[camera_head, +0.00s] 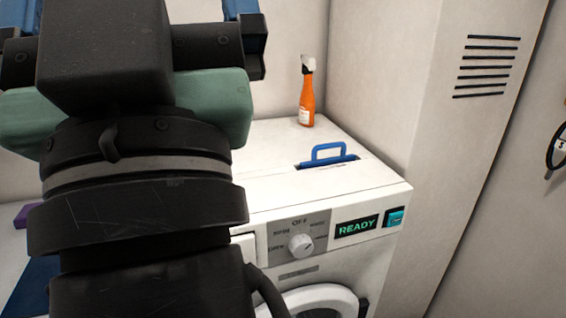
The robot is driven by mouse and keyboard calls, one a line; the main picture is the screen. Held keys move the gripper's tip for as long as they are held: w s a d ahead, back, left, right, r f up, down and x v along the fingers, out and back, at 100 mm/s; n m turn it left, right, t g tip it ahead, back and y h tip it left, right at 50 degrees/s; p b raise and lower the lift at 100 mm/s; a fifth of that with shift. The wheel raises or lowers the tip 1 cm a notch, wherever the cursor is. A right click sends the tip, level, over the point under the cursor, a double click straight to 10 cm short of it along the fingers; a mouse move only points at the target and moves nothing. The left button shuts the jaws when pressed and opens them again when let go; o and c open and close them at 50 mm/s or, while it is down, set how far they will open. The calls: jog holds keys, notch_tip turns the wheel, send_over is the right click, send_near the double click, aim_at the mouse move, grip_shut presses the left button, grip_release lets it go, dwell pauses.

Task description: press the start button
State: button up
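A white washing machine (278,205) stands in the middle, with a control panel along its front edge. A teal square button (395,217) in a dark frame sits at the panel's right end, likely the start button. Left of it a dark display (356,227) reads "READY" in green. A white dial (301,245) with printed settings, "OFF" at the top, sits further left. My gripper (131,10) is at the upper left, its two blue-ended fingers wide apart. The space between them is mostly hidden by its own black body, and the top edge cuts it off. It is clear of the button.
An orange spray bottle (307,95) stands on the machine's top at the back. A blue handle (328,153) rises from a slot in the top. The round door (322,300) shows at the bottom. A beige wall with a vent (487,66) is at right.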

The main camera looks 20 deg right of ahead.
grip_shut()
dwell(1.5)
